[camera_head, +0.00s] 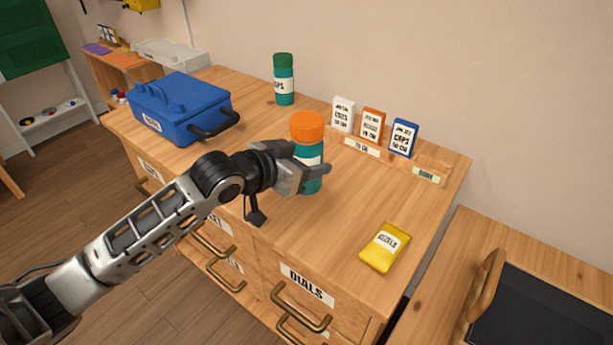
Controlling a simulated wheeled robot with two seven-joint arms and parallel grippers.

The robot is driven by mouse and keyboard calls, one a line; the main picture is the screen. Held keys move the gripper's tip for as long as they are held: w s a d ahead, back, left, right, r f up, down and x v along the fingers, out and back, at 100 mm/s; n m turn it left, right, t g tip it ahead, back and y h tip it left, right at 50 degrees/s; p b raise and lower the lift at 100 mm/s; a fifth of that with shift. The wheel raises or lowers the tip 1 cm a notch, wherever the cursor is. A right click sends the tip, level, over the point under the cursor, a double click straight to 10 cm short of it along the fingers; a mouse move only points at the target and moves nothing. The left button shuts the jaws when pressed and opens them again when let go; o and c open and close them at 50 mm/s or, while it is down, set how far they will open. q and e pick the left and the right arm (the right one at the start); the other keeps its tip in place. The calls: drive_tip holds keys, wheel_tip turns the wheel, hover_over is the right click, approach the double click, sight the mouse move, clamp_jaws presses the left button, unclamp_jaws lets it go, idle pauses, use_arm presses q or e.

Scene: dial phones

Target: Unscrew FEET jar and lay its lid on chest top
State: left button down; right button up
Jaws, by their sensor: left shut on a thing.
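A teal jar (313,181) with an orange lid (307,126) stands upright on the wooden chest top (240,145). The lid sits on the jar. My left gripper (312,178) is shut around the jar's body below the lid and hides much of its label, so I cannot read the name. A second teal jar (284,88) with a dark green lid stands at the back of the chest; its label is partly legible and ends in "PS". My right gripper is not in view.
A blue case (180,108) with dark handles sits at the chest's left. Several cards, including a blue one (403,138), stand in a wooden rack at the back right. A yellow packet (385,247) lies near the right front. Bare top lies between jar and packet.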

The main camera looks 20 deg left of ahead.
use_arm(q)
drive_tip(key=shift+w+a+f, duration=0.15)
drive_tip(key=shift+w+f, duration=0.4)
drive_tip(key=shift+f, duration=0.05)
drive_tip(key=shift+w+f, duration=0.2)
drive_tip(key=shift+f, duration=1.6)
drive_tip(key=shift+f, duration=0.15)
drive_tip(key=c, duration=0.6)
unclamp_jaws()
drive_tip(key=shift+a+r, duration=0.1)
drive_tip(key=shift+r, duration=0.1)
drive_tip(key=shift+v, duration=6)
